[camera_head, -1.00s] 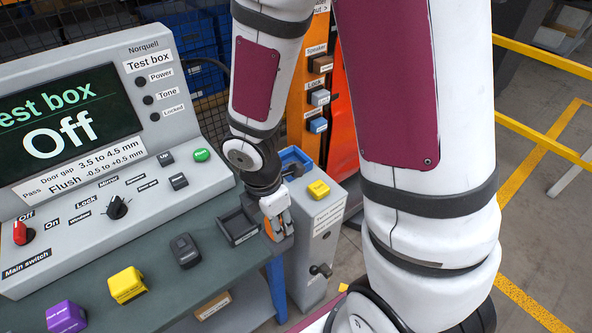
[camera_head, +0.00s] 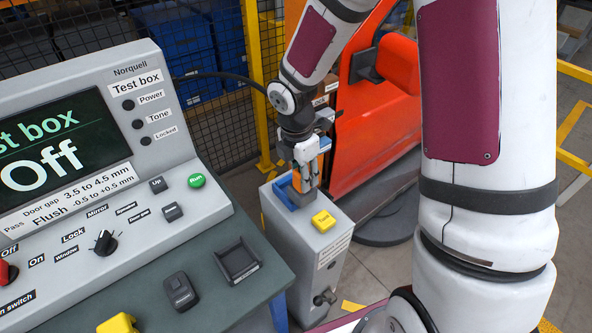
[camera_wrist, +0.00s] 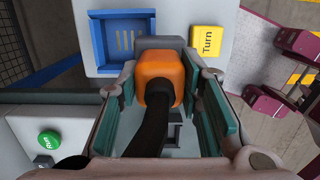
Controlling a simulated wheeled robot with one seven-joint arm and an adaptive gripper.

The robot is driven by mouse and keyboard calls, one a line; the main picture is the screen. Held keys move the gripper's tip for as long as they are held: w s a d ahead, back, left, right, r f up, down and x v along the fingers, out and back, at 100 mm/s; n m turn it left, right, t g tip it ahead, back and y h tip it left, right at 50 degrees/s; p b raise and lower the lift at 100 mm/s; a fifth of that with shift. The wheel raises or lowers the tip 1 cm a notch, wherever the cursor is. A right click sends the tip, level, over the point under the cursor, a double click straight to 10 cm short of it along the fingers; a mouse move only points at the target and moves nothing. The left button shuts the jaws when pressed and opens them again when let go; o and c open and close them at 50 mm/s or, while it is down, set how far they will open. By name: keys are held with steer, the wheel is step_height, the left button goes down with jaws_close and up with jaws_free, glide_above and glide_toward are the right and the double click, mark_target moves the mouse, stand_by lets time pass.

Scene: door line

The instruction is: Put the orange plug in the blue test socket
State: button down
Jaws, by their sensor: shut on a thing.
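The orange plug (camera_wrist: 163,72) with a dark cable shows between the fingers of my gripper (camera_wrist: 160,100) in the wrist view. The blue test socket (camera_head: 284,192) is a square tray on top of the pedestal, partly hidden by my gripper. In the wrist view the socket (camera_wrist: 97,44) lies just beyond the plug, up and to the left, and its slotted floor is empty. The plug's lower end is hidden, so contact cannot be told.
A yellow Turn button (camera_head: 323,221) sits on the pedestal beside the socket. The test box (camera_head: 90,150) reads Off at the left. A black tray (camera_head: 238,262) and a dark key-like block (camera_head: 180,290) lie on the bench. An orange car door (camera_head: 375,110) stands behind.

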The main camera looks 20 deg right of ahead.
steer(key=shift+w+f+p, duration=0.15)
steer(key=shift+w+f, duration=0.5)
steer(key=shift+w, duration=0.25)
steer(key=shift+w+f+p, duration=0.15)
steer(key=shift+w+f, duration=0.55)
steer(key=shift+w, duration=0.25)
steer(key=shift+w+f+p, duration=0.15)
steer(key=shift+w+f, duration=0.5)
steer(key=shift+w, duration=0.25)
steer(key=shift+f, duration=0.15)
steer(key=c, duration=1.1)
jaws_free()
